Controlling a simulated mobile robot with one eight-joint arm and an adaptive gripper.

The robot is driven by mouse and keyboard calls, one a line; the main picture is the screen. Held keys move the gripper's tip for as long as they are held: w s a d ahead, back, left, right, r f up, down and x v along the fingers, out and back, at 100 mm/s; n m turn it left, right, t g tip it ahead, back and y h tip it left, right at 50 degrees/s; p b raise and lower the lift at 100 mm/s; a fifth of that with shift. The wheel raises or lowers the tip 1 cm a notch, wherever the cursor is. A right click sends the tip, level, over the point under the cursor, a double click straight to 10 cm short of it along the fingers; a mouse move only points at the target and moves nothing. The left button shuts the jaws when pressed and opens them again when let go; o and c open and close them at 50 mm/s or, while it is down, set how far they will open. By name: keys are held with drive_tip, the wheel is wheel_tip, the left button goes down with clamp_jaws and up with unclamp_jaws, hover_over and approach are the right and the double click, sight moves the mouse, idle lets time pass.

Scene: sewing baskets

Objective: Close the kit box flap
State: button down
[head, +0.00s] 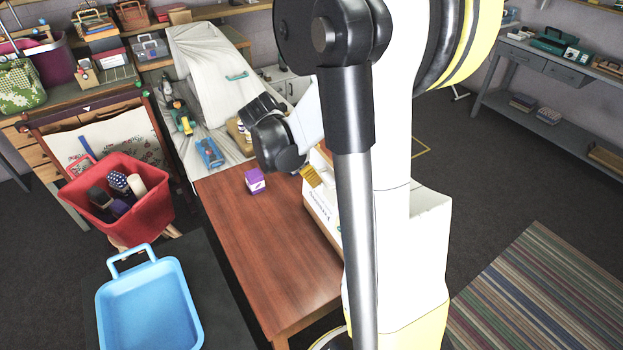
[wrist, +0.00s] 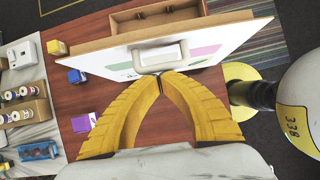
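The kit box (head: 322,212) is white with printed lettering and stands on the brown wooden table, partly hidden behind my arm in the head view. In the wrist view its brown interior (wrist: 160,17) shows open at the top. The flap (wrist: 105,57) is a wide white panel with green and purple patches, standing away from the opening. A white handle (wrist: 160,56) sits at its middle. My gripper (wrist: 161,79) has its yellow fingertips together, right at the handle's near edge; I cannot tell if they touch it.
A purple cube (head: 255,181) lies on the table (head: 262,255); the wrist view also shows a blue block (wrist: 76,76) and a yellow block (wrist: 57,47). A red basket (head: 120,200) and a blue tray (head: 150,312) stand left. The table's front is clear.

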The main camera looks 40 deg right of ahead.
sight(323, 174)
drive_tip(key=shift+s+d+r+y+p, duration=0.1)
drive_tip(key=shift+s+d+y+p, duration=0.25)
drive_tip(key=shift+d, duration=0.4)
drive_tip(key=shift+s+d+r+y, duration=0.1)
drive_tip(key=shift+d+y, duration=0.35)
drive_tip(key=shift+d, duration=0.25)
drive_tip(key=s+d+f+t+y+b, duration=0.15)
drive_tip(key=d+f, duration=0.25)
drive_tip(key=d, duration=0.4)
drive_tip(key=s+d+f+y+b, duration=0.2)
drive_tip(key=s+d+f+y, duration=0.1)
drive_tip(key=d, duration=0.5)
drive_tip(key=s+d+f+b, duration=0.1)
drive_tip(key=d+f+b, duration=0.3)
drive_tip(key=f, duration=0.4)
drive_tip(key=shift+s+d+f, duration=0.35)
drive_tip(key=shift+d, duration=0.15)
drive_tip(key=shift+r, duration=0.1)
